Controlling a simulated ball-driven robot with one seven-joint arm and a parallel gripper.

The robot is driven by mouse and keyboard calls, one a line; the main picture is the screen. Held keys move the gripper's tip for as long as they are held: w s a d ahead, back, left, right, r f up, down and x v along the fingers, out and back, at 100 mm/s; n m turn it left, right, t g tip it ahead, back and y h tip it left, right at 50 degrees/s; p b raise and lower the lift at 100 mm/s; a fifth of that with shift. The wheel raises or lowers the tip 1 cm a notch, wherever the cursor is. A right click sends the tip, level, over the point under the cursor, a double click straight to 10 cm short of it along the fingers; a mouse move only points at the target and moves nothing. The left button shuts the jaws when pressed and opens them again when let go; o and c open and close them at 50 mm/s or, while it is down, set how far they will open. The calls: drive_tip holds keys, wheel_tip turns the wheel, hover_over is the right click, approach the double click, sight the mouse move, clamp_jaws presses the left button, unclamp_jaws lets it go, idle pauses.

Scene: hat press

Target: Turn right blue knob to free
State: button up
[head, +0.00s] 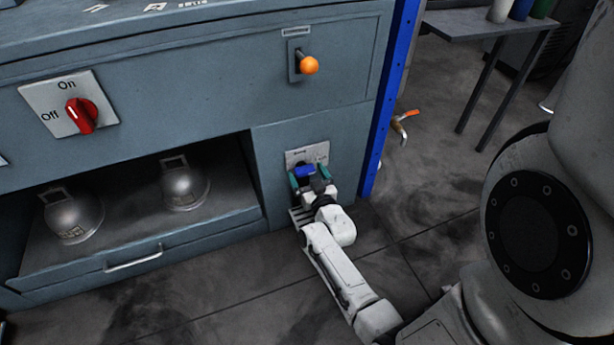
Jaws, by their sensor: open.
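The blue knob (305,171) is on a light plate (301,156) low on the right part of the blue-grey press cabinet. The plate's lettering is too small to read, and my gripper hides its lower part. My gripper (310,178) is at the knob, with one green-tipped finger on each side of it. The fingers are open around the knob. I cannot tell whether either finger touches it.
The cabinet (215,90) carries a red On/Off knob (81,115) and an orange-tipped lever (308,65). Metal domed parts (184,186) sit in the open bay at left. A blue post (390,95) stands right of the plate. A side table (488,24) is farther right.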

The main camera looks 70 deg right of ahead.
drive_tip(key=shift+d, duration=0.1)
drive_tip(key=shift+c, duration=0.2)
drive_tip(key=c, duration=0.9)
drive_tip(key=shift+r+n+p, duration=0.1)
drive_tip(key=shift+n+p, duration=0.2)
drive_tip(key=n+p, duration=0.2)
drive_tip(key=n, duration=0.1)
drive_tip(key=shift+w+r+n, duration=0.15)
drive_tip(key=shift+n, duration=0.15)
drive_tip(key=shift+c, duration=0.6)
drive_tip(key=n+p, duration=0.2)
drive_tip(key=n, duration=0.2)
drive_tip(key=shift+w+n+p, duration=0.15)
drive_tip(key=shift+n+p, duration=0.15)
drive_tip(key=n, duration=0.2)
drive_tip(key=n+p, duration=0.1)
drive_tip(key=n, duration=0.1)
drive_tip(key=shift+w+a+p, duration=0.15)
drive_tip(key=shift+a+p, duration=0.05)
drive_tip(key=shift+p, duration=0.1)
drive_tip(key=n, duration=0.2)
drive_tip(key=n+p, duration=0.1)
drive_tip(key=n, duration=0.2)
drive_tip(key=shift+w+f, duration=0.15)
drive_tip(key=shift+f, duration=0.05)
drive_tip(key=shift+a+n, duration=0.1)
drive_tip(key=shift+n, duration=0.2)
